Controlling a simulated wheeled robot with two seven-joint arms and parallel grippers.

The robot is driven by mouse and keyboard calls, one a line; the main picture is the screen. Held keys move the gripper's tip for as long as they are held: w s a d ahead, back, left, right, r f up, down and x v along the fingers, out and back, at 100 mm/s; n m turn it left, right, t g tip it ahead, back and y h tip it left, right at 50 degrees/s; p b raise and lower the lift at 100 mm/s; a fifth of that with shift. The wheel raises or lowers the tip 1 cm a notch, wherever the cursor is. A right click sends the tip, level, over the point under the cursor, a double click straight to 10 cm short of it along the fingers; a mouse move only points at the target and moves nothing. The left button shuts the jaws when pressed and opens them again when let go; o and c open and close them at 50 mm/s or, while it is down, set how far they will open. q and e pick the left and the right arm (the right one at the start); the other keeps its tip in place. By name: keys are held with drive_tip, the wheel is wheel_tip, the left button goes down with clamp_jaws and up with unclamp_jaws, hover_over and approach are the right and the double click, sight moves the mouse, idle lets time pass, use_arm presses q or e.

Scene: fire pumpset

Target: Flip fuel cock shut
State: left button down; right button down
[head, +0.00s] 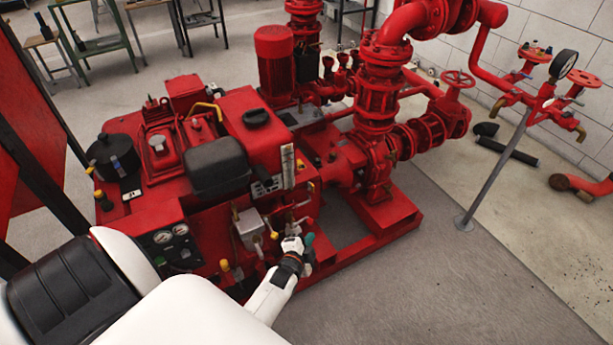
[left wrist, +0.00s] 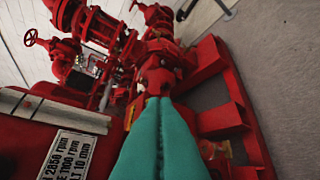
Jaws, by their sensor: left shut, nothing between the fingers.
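The red pumpset engine (head: 225,150) stands left of centre in the head view. Small pipes and levers (head: 272,226) sit on its near side, beside a grey box (head: 249,229). I cannot tell which one is the fuel cock. My left gripper (head: 309,240) is close to these fittings at the engine's near right corner, and its hand hides part of them. In the left wrist view its teal fingers (left wrist: 158,102) are together and empty, pointing along the engine's side toward the red pump. I cannot tell whether they touch anything. My right gripper is not in view.
Red pump pipework (head: 385,120) rises behind the engine. A gauge stand (head: 495,165) stands at the right. A red base frame (head: 375,235) runs along the floor. A printed label plate (left wrist: 68,155) is near the fingers. Grey floor (head: 440,290) is clear at the front right.

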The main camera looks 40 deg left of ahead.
use_arm(q)
drive_tip(key=shift+v, duration=1.1)
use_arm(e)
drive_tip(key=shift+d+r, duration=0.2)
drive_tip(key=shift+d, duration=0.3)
